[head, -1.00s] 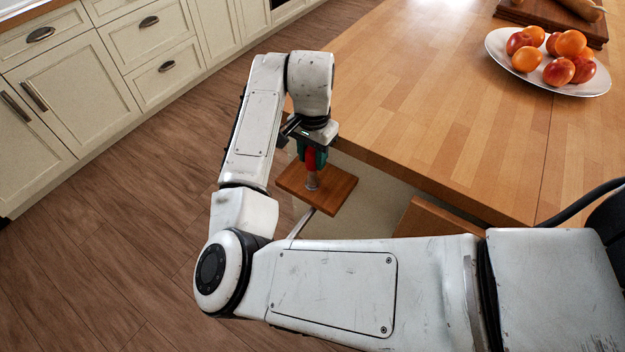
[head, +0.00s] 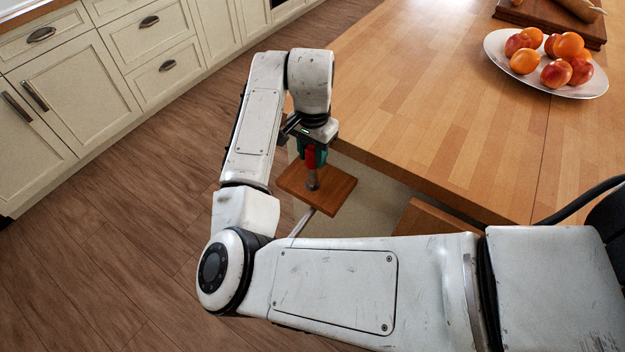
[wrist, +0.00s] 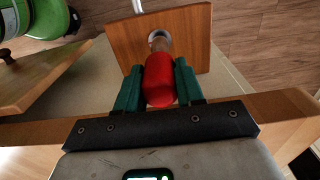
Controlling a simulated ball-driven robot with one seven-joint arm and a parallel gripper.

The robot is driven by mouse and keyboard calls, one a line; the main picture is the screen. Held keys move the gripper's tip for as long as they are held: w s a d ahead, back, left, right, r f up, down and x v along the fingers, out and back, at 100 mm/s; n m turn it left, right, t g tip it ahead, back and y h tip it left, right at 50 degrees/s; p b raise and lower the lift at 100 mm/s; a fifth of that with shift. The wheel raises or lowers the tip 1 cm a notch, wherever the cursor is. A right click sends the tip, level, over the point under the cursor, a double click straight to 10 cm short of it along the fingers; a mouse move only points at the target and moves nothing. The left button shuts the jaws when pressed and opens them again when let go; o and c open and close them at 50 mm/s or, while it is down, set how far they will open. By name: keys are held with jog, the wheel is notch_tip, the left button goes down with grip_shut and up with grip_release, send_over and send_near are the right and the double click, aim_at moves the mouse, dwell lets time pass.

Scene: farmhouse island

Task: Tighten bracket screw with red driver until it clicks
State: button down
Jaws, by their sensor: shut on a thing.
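My gripper (head: 313,156) points down beside the island, with its teal fingers closed on the sides of the red driver (head: 310,158). In the wrist view the driver's red handle (wrist: 159,80) sits between the two fingers. A brownish section and a round grey metal piece (wrist: 159,38) show beyond the handle. The driver stands roughly upright over a small wooden board (head: 338,192), and its lower end meets the board's top. The board also shows in the wrist view (wrist: 192,28). The screw head is hidden, and I cannot make out a separate bracket.
The wooden island top (head: 440,120) lies right of my gripper, its edge close by. A white plate (head: 497,62) of fruit and a dark board (head: 520,14) are on it. A pale rod (head: 302,222) shows below the small board. Cream cabinets (head: 70,130) stand left across open floor.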

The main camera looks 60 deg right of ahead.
jog(key=shift+r, duration=0.35)
jog(key=shift+r+p, duration=3.45)
jog(key=shift+p, duration=0.05)
